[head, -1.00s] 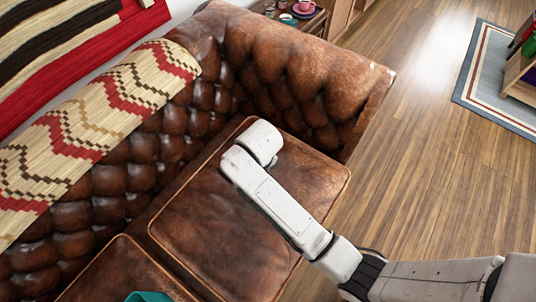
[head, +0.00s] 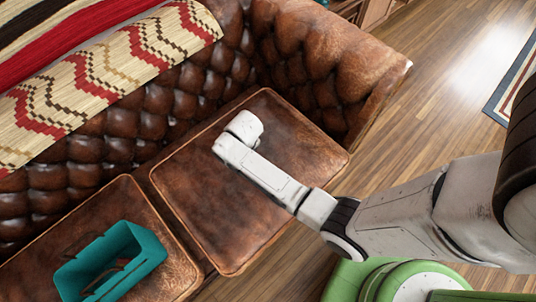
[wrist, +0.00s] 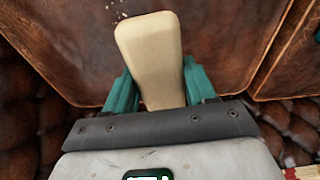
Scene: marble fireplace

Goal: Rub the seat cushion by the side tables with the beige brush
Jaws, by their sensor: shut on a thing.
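The seat cushion (head: 225,215), brown leather with tan piping, is at the right end of the sofa, beside the armrest. My white arm reaches across it in the head view. The beige brush (wrist: 150,45) is in the wrist view, and my gripper (wrist: 158,78) is shut on it between teal fingers. The brush is over the leather cushion (wrist: 60,40), with small pale crumbs (wrist: 117,14) near its far end. My fingers and the brush are hidden behind my arm in the head view. I cannot tell whether the brush touches the leather.
A teal caddy (head: 150,246) with dark items in it stands on the neighbouring cushion (head: 125,200). The tufted backrest (head: 115,120) carries a zigzag-patterned throw (head: 90,75). The armrest (head: 335,70) rises at the right. Wooden floor (head: 440,100) lies open beyond it.

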